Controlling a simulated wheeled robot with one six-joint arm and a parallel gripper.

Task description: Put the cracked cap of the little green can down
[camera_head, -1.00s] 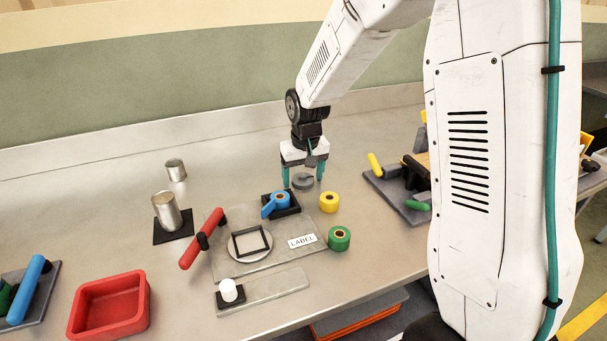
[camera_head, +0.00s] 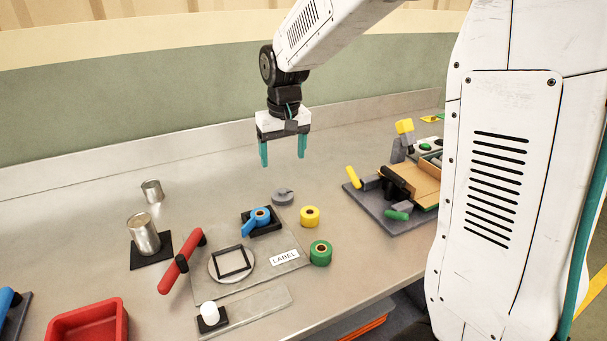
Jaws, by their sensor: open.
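A small grey round cap (camera_head: 283,196) with a notch or break in its edge lies on the bench, behind the blue roll and left of the yellow roll. I take it for the cracked cap. My gripper (camera_head: 282,163) is open and empty, with its teal fingers pointing down, raised clear above and behind the cap. Two plain metal cans stand at the left, a small one (camera_head: 152,191) and a larger one (camera_head: 144,235) on a black pad.
A red-handled plate (camera_head: 290,243) and red bin (camera_head: 88,322) are in front. Bench behind the cap is clear.

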